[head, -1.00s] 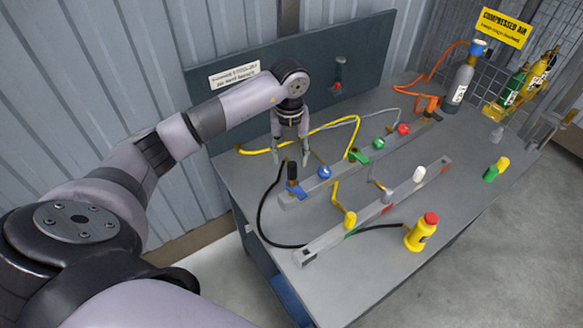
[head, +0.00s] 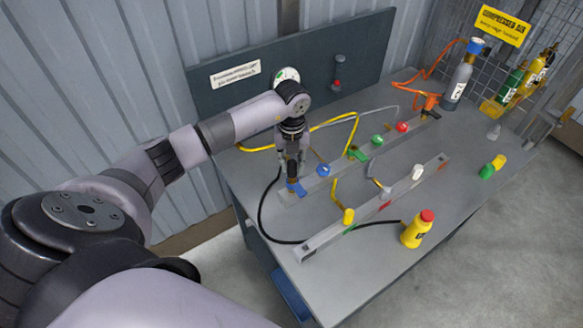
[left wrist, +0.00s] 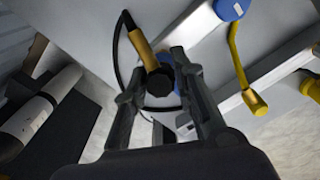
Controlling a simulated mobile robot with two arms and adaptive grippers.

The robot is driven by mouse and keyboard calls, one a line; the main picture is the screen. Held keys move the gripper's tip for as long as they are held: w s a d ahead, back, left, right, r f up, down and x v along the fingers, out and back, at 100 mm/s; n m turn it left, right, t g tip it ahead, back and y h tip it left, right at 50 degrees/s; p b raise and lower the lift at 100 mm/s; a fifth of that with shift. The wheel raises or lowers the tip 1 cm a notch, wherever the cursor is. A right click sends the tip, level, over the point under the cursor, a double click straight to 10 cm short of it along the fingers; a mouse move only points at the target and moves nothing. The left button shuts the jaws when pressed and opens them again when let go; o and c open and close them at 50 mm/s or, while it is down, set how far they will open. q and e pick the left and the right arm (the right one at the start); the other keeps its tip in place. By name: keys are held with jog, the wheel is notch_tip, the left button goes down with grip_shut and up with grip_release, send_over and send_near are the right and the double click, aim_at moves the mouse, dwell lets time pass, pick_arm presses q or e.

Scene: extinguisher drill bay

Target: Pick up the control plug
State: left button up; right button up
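A plug with a black cap and a brass-coloured body (left wrist: 141,48) is in the left wrist view, with a black cable at its far end and a blue part beside it. In the head view this plug (head: 292,171) is at the left end of the back rail (head: 308,184), above a blue tab. It seems to be the control plug, but its label is not readable. My left gripper (head: 292,172) points down over it. In the left wrist view, the gripper's fingers (left wrist: 160,75) are apart, one on each side of the black cap. Contact cannot be told. My right gripper is not in view.
A front rail (head: 372,212) runs parallel, with yellow and white plugs. A blue knob (head: 323,170) is close to the right of my gripper. Yellow hose and black cable (head: 260,208) loop nearby. A yellow bottle (head: 416,232) stands at the bench front. Gas cylinders (head: 462,80) are at back right.

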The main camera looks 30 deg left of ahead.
pick_arm(q)
grip_shut()
jog(key=shift+r, duration=0.15)
jog(key=shift+w+r, duration=0.1)
jog(key=shift+r, duration=0.55)
notch_tip(320, 180, up, 18)
jog(key=b, duration=0.3)
jog(key=shift+r, duration=0.25)
jog(key=shift+f, duration=0.1)
